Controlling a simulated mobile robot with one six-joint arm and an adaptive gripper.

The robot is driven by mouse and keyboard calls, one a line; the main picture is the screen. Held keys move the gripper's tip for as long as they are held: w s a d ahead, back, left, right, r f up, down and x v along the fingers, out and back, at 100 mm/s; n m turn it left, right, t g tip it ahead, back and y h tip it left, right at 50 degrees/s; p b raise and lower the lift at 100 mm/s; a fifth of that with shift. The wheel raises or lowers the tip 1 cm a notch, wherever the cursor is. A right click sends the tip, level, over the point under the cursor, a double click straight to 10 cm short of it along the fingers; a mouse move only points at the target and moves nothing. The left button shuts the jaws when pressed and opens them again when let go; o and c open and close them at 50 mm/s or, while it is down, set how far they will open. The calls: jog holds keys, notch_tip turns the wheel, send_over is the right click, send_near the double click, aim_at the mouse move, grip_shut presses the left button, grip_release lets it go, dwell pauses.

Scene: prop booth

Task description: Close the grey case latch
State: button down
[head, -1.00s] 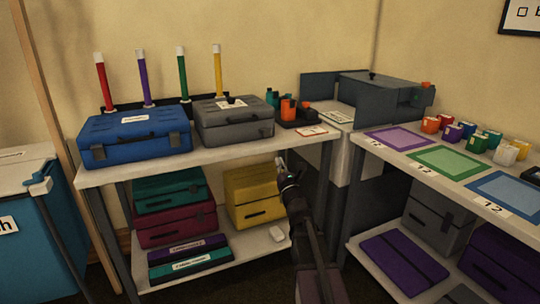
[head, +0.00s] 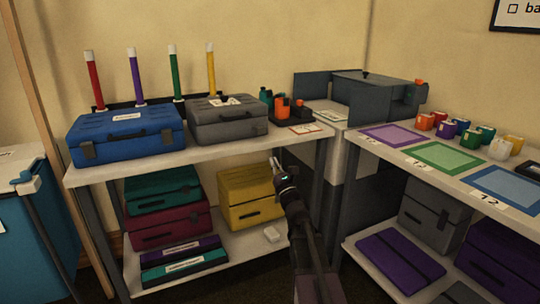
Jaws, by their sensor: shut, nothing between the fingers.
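The grey case (head: 229,119) stands on the white table top, right of the blue case (head: 125,134), with its lid down. A pale label lies on its lid. Its front face is turned toward me, but the latch is too small and dark for me to tell its state. My gripper (head: 273,162) is shut and empty. It points up from the lower middle of the head view, in front of the table's right part, lower in the picture than the grey case and to its right. It appears apart from the case.
Colored tubes stand in a rack behind the cases. A second table (head: 425,167) with colored mats is on the right. A lower shelf holds more cases.

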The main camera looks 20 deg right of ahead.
aim_at(262, 141)
jog(key=shift+p+x, duration=2.3)
jog(key=shift+x, duration=2.5)
jog(key=shift+a+r+p, duration=0.15)
jog(key=shift+a+p, duration=0.15)
